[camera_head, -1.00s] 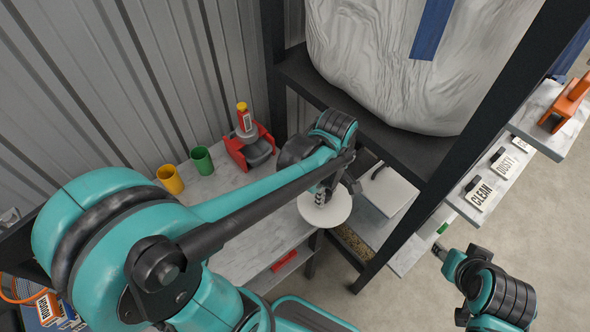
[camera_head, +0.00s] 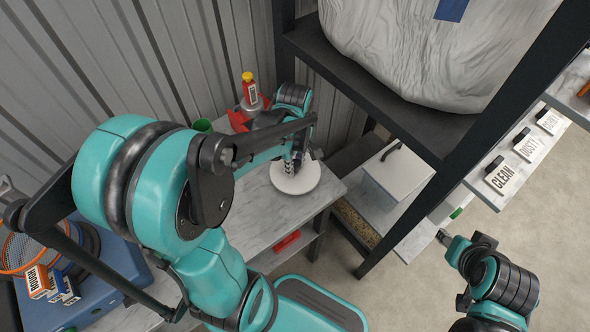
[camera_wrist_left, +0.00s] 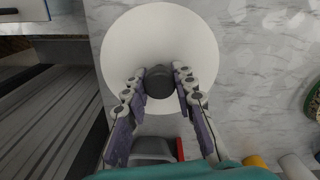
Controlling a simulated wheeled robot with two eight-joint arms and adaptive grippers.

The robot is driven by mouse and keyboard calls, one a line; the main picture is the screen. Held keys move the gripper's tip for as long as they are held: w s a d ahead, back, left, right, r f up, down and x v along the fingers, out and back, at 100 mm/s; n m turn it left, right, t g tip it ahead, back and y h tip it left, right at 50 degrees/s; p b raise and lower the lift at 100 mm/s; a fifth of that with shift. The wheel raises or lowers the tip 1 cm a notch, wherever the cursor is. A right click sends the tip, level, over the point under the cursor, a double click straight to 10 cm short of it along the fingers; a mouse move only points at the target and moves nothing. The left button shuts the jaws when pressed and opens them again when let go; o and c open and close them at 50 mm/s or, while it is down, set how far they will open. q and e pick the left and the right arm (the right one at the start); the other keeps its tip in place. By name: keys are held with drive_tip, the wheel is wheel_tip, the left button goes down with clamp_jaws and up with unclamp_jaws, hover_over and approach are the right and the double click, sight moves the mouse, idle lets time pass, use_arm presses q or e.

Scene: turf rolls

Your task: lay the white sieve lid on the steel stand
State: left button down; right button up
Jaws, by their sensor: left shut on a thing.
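The white sieve lid (camera_head: 306,180) is a round white disc over the grey marble-topped table in the head view. In the left wrist view the lid (camera_wrist_left: 150,32) shows from above with a dark round knob (camera_wrist_left: 158,82) at its middle. My left gripper (camera_wrist_left: 160,78) is shut on that knob, one finger on each side; in the head view the left gripper (camera_head: 288,180) covers the lid's left part. I cannot tell whether the lid touches the table. I cannot pick out the steel stand. My right gripper (camera_head: 444,238) is at the lower right, its fingers unclear.
A red holder (camera_head: 238,118) with a yellow-capped bottle (camera_head: 249,88) and a green cup (camera_head: 202,126) stand at the table's back. A dark shelf frame (camera_head: 400,220) rises at right, with a white lidded bin (camera_head: 398,172) behind it. Marble table (camera_head: 250,225) is bare in front.

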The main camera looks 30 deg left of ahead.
use_arm(q)
drive_tip(key=shift+f+b, duration=0.3)
drive_tip(key=shift+f, duration=0.85)
drive_tip(key=shift+f, duration=0.2)
drive_tip(key=c, duration=1.2)
unclamp_jaws()
drive_tip(key=shift+r, duration=0.1)
